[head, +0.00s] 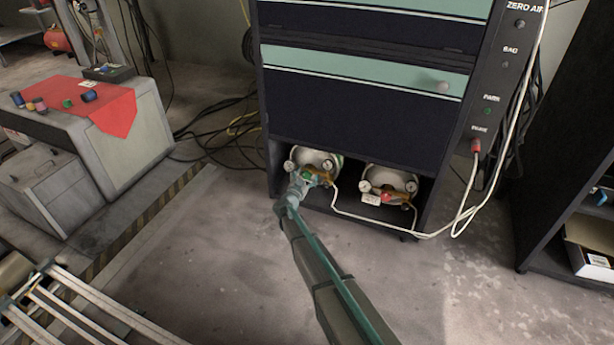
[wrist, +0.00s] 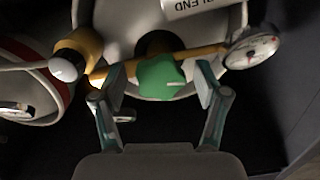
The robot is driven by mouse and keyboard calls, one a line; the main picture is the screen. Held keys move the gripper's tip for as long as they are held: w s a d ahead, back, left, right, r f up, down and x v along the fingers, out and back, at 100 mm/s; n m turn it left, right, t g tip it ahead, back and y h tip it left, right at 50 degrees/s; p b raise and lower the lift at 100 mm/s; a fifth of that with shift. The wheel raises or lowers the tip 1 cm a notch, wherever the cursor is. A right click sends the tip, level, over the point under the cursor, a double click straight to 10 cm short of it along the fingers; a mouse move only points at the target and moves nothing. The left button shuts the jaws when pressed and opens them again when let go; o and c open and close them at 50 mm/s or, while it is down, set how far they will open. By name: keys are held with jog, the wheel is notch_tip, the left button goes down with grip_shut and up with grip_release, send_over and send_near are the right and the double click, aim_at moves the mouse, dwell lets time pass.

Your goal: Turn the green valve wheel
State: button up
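The green valve wheel (wrist: 161,79) shows in the wrist view, on a brass fitting (wrist: 200,54) in front of a pale gas cylinder. My gripper (wrist: 160,83) is open, with one finger on each side of the wheel. A dark gap shows between the wheel and each finger pad, so the fingers do not appear to press on it. In the head view my gripper (head: 303,183) reaches the left cylinder (head: 318,160) in the cabinet's bottom bay. There my gripper and the fittings largely hide the wheel.
A second cylinder (head: 390,181) with a red valve wheel (head: 386,197) stands to the right. A round gauge (wrist: 253,46) sits close to the right finger. A white hose (head: 372,221) runs low along the cabinet (head: 350,100). The floor in front is mostly clear.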

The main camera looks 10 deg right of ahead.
jog(key=c, duration=1.1)
jog(key=m+p, duration=0.1)
jog(key=m, duration=0.1)
jog(key=shift+m, duration=0.4)
jog(key=m+p, duration=0.1)
jog(key=m, duration=0.3)
jog(key=shift+s+d+f, duration=0.1)
jog(key=shift+f, duration=0.05)
jog(key=m, duration=0.4)
jog(key=shift+f+m+b, duration=0.15)
jog(key=shift+m+b, duration=0.8)
jog(key=shift+m, duration=1.15)
